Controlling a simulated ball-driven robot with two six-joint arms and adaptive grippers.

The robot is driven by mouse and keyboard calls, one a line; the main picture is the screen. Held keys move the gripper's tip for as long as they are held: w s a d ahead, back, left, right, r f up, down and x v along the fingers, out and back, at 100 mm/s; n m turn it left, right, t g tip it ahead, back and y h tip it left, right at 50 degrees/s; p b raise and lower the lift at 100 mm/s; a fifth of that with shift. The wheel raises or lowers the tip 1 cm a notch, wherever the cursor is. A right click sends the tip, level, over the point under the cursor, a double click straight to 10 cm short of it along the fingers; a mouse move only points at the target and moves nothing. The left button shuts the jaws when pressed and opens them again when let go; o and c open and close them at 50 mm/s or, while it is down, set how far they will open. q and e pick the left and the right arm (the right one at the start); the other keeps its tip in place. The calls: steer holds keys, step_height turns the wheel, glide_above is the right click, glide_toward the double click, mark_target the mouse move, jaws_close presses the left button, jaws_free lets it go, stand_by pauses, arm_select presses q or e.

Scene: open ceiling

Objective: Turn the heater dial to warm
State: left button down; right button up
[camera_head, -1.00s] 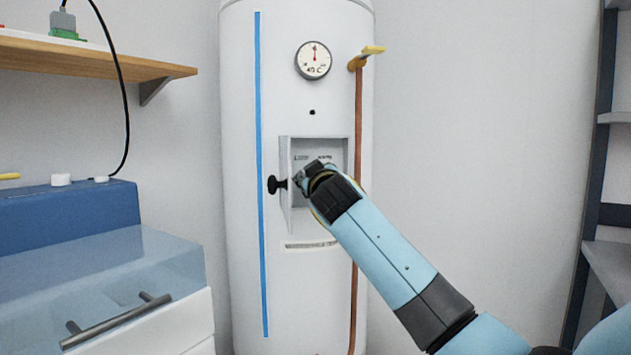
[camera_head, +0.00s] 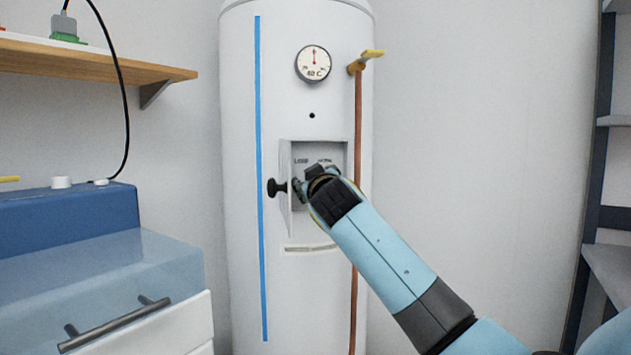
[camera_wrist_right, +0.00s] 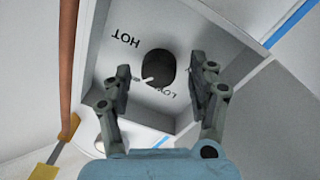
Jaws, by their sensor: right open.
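The white cylindrical heater (camera_head: 330,110) stands against the wall, with an open recessed box on its front. Inside is the black round dial (camera_wrist_right: 158,67), seen in the right wrist view with a white pointer mark on its lower-left edge. The words HOT and LOW are printed around it. In the head view my right gripper (camera_head: 308,181) reaches into the recess and hides the dial. In the wrist view the right gripper's fingers (camera_wrist_right: 160,68) are open, one on each side of the dial, with gaps visible. My left gripper is not in view.
A black knob (camera_head: 277,187) sticks out at the recess's left edge. A round gauge (camera_head: 313,63) is above. A copper pipe (camera_head: 357,120) with a yellow lever (camera_head: 372,52) runs down the right side. A shelf (camera_head: 90,57) and blue-topped cabinet (camera_head: 60,210) are at left.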

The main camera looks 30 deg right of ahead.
steer(key=v, duration=1.2)
steer(key=shift+f, duration=0.1)
